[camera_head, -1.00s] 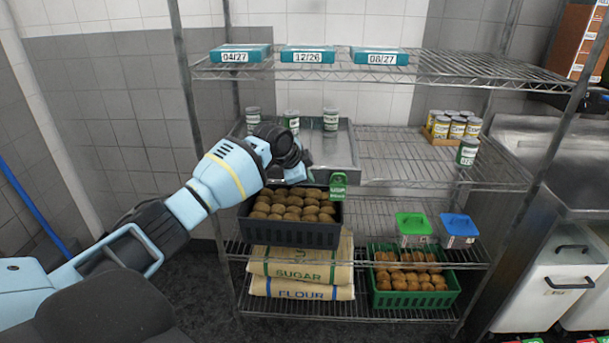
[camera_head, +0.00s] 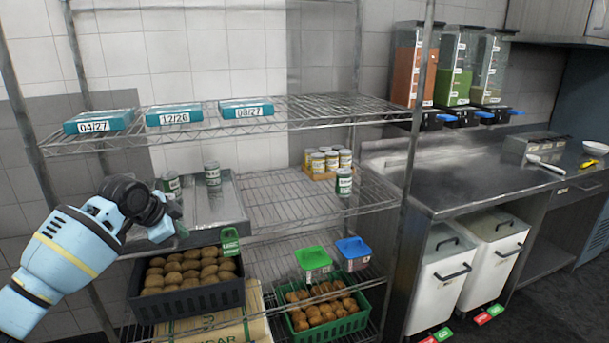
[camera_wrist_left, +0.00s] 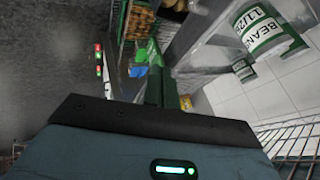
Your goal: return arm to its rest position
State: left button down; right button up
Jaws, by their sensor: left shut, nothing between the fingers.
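My left arm comes in from the left in the head view. Its gripper (camera_head: 172,229) is shut and empty, in front of the rack's left side, just above the black crate of potatoes (camera_head: 190,297) and beside the grey tray (camera_head: 236,207). In the left wrist view the gripper body fills the bottom, with bean cans (camera_wrist_left: 262,28) close at the upper right. My right gripper is not in view.
The wire rack (camera_head: 290,113) holds teal date boxes on top, cans (camera_head: 344,182) on the middle shelf, and a green crate (camera_head: 329,327) below. A steel counter (camera_head: 450,185) with white bins stands at right.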

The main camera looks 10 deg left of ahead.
pick_arm(q)
jog(key=s+d+f+n+h, duration=0.1)
jog(key=s+d+f, duration=0.4)
jog(key=f, duration=0.4)
jog(key=s+d+f+n, duration=0.1)
jog(key=s+d+f, duration=0.45)
jog(key=f, duration=0.45)
jog(key=s+d+f+h, duration=0.1)
jog(key=s+d+f, duration=0.4)
jog(key=f, duration=0.4)
jog(key=s+d+f+n, duration=0.2)
jog(key=s, duration=0.7)
jog(key=s+d+f+n+t, duration=0.1)
jog(key=s+d+f+n, duration=0.1)
jog(key=s, duration=0.8)
jog(key=s+d+f+n+y, duration=0.1)
jog(key=s+d+f+n, duration=0.1)
jog(key=s, duration=0.7)
jog(key=shift+s+d+f+p, duration=0.25)
jog(key=shift+d+f+p, duration=0.1)
jog(key=shift+d, duration=0.15)
